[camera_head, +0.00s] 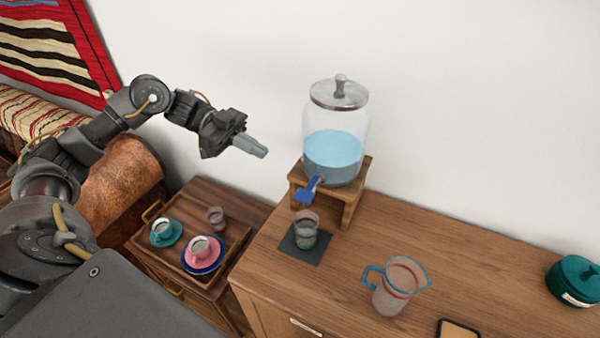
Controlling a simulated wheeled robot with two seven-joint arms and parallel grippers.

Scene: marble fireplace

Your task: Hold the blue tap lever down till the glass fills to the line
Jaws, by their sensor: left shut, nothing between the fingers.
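The blue tap lever (307,190) sticks out from the front of a glass dispenser (336,125) with a metal lid and light blue liquid inside. The dispenser stands on a wooden stand (348,205). A glass (306,230) stands upright on a dark square mat (291,247), below and in front of the tap. The fill line and the level in the glass are too small to tell. My left gripper (262,152) is shut and empty, in the air left of the dispenser and above the lever's height in the picture, apart from both. My right gripper is not in view.
A jug with a blue handle (396,288) stands right of the mat. A green lidded pot (575,280) is at the far right. A wooden tray (188,217) with cups and a small glass sits lower left. The cabinet top (450,240) behind the jug is clear.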

